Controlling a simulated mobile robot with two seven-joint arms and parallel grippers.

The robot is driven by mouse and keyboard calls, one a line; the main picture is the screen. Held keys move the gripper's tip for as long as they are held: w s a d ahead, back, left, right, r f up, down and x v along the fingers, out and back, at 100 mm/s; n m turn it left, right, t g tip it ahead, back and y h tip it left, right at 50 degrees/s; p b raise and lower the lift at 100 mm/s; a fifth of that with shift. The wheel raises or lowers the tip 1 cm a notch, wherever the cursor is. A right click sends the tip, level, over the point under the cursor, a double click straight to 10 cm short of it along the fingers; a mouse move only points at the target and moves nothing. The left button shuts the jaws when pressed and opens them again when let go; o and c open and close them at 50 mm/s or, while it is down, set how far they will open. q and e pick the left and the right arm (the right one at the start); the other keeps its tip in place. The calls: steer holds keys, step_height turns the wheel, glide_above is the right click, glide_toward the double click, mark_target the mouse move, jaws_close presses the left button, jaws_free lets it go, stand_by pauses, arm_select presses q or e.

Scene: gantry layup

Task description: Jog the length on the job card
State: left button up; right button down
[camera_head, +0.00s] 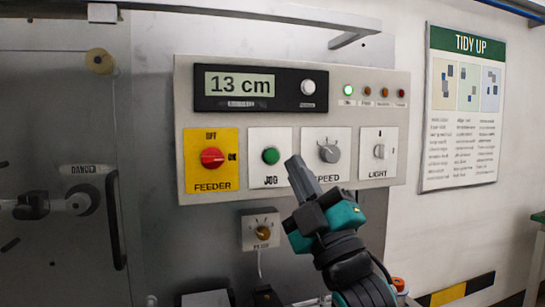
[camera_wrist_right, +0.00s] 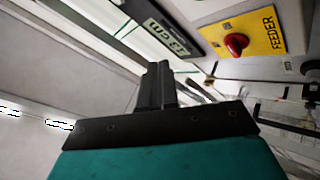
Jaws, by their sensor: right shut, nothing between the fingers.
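The control panel (camera_head: 230,120) is on the wall ahead, and its display (camera_head: 240,85) reads 13 cm. The green JOG button (camera_head: 271,156) sits below the display. My right gripper (camera_head: 297,165) is shut and empty, its fingertips just right of the JOG button in the picture; I cannot tell whether they touch the panel. In the right wrist view the shut fingers (camera_wrist_right: 157,75) point up, with the display (camera_wrist_right: 168,36) beyond. My left gripper is not in view. I cannot make out a job card.
The red FEEDER knob (camera_head: 212,157) is left of JOG; the SPEED knob (camera_head: 329,151) and LIGHT switch (camera_head: 379,151) are right. A green lamp (camera_head: 348,90) is lit. A small dial box (camera_head: 262,230) hangs below. A TIDY UP poster (camera_head: 463,110) is at right.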

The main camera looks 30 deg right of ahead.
mark_target(272, 156)
steer(key=shift+w+d, duration=0.35)
steer(key=shift+w, duration=1.1)
steer(key=shift+w+d, duration=0.3)
steer(key=shift+w, duration=1.1)
steer(key=shift+w+d, duration=0.35)
steer(key=shift+w, duration=1.1)
steer(key=shift+w+d, duration=0.1)
steer(key=shift+w, duration=0.3)
